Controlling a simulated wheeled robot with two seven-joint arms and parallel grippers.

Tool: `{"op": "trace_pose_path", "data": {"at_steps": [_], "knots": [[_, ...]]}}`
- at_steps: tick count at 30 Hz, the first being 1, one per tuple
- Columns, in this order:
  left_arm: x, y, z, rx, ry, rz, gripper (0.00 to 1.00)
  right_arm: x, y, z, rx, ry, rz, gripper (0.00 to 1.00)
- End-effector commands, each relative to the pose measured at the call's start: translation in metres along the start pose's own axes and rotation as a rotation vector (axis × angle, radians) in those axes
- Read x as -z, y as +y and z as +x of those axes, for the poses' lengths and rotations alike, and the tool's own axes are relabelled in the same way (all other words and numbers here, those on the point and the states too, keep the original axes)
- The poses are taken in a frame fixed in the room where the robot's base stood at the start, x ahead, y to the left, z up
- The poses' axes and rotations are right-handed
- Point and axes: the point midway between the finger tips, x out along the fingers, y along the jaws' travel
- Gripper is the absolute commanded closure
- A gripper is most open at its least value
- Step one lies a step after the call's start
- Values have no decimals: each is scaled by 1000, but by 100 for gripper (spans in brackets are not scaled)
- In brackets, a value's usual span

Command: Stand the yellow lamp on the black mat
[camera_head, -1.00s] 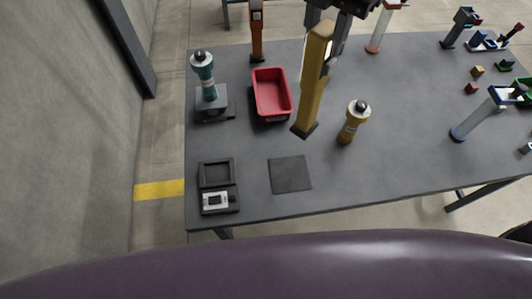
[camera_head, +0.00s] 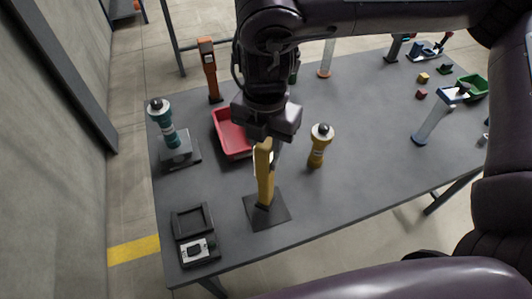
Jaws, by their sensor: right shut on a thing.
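The yellow lamp (camera_head: 265,178) is a tall yellow post with a dark base, near the front middle of the table. It stands roughly upright over the black mat (camera_head: 280,211), and its base appears to be on the mat or just above it; I cannot tell exactly. My right gripper (camera_head: 267,146) is shut on the lamp's upper end, pointing down from above. The gripper body hides the lamp's top and part of the fingers. My left gripper is not in view.
A red bin (camera_head: 229,136) is behind and left of the lamp. A teal device (camera_head: 163,122) and a black tray (camera_head: 193,221) are on the left. The table's front right (camera_head: 360,205) is clear.

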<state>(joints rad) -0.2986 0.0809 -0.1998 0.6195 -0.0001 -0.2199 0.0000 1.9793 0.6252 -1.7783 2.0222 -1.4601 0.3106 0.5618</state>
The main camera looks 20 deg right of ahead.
Motion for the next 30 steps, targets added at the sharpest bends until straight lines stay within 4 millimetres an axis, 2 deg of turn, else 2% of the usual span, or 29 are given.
{"op": "trace_pose_path", "data": {"at_steps": [7,20,21,26,30], "knots": [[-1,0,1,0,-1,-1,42,1,0,33,2,4,0,100],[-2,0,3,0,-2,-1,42,0,0,40,0,1,0,100],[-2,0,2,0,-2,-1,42,0,0,40,1,1,0,69],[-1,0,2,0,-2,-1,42,0,0,40,1,1,0,49],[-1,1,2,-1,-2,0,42,0,0,40,1,1,0,49]]}}
